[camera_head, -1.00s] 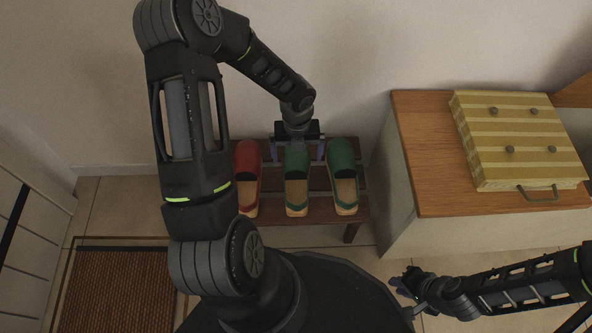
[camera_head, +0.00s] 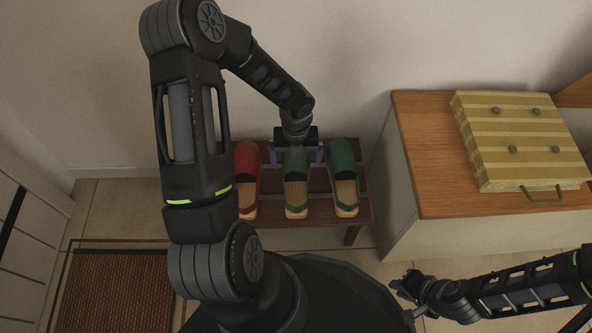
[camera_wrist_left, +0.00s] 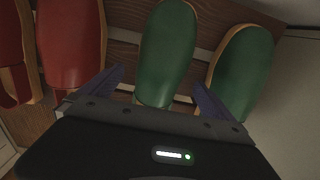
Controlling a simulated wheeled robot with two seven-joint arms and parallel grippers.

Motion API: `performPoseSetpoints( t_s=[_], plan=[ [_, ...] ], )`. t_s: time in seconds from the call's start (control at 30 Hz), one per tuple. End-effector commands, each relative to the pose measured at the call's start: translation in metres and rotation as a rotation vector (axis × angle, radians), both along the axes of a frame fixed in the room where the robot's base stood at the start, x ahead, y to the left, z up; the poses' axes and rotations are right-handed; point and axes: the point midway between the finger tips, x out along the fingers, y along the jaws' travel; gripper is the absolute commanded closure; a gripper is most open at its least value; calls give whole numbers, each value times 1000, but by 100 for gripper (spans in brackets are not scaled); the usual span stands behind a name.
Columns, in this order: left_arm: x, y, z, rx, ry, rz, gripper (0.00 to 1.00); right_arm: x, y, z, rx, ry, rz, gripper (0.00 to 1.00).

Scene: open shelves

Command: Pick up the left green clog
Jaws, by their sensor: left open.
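The left green clog (camera_head: 296,172) stands on a dark wooden shoe rack (camera_head: 273,210), between a red clog (camera_head: 247,170) on its left and the right green clog (camera_head: 343,178). My left gripper (camera_head: 297,155) is open at the wall end of the left green clog. In the left wrist view my left gripper (camera_wrist_left: 158,85) has its two purple fingers on either side of the near end of the left green clog (camera_wrist_left: 167,50). I cannot tell whether they touch it. My right gripper (camera_head: 408,288) is low at the right, away from the rack; its jaws are unclear.
A wooden-topped cabinet (camera_head: 425,190) with a striped yellow case (camera_head: 525,140) stands right of the rack. A wall (camera_head: 90,80) is behind the rack. A brown mat (camera_head: 105,290) lies at lower left. Red clogs (camera_wrist_left: 70,45) flank the left finger closely.

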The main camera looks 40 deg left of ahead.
Motion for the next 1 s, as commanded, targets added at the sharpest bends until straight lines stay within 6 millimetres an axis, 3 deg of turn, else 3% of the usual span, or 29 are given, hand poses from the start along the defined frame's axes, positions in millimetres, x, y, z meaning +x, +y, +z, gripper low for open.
performPoseSetpoints(
  t_s=[0.2, 0.33, 1.0],
  plan=[
    [1, -1, -36, -1, 0, 0, 0, 3, 1, -29, -2, -9, -4, 82],
    [1, -1, -48, 0, 0, -1, 0, 5, 1, -36, -2, -13, -7, 82],
    [1, -1, -50, 0, 0, 0, 0, 6, 1, -35, -3, -16, -8, 82]
  ],
)
